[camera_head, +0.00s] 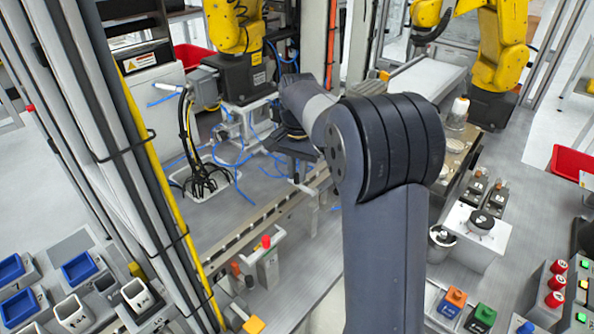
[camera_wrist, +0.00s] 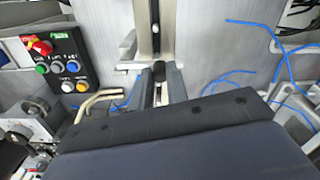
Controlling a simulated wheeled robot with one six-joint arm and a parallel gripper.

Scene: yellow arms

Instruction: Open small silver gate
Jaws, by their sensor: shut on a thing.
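My gripper (camera_wrist: 160,86) shows in the middle of the wrist view, beyond its wide dark body. Its two narrow grey fingers are shut on a small dark piece (camera_wrist: 159,71). This piece sits at the near end of a narrow silver strip with a dark centre line (camera_wrist: 156,30). The strip looks like part of the small silver gate, but its full outline is hidden. In the head view my gripper (camera_head: 298,172) is beside the conveyor, and my own arm covers much of that area, so the gate cannot be made out there.
A black button panel with a red knob (camera_wrist: 58,60) and bent tan tubes (camera_wrist: 104,97) lie left of my fingers. Blue cables (camera_wrist: 284,48) run on the right. In the head view a yellow robot arm (camera_head: 232,28) stands behind, and the conveyor (camera_head: 240,232) runs diagonally nearby.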

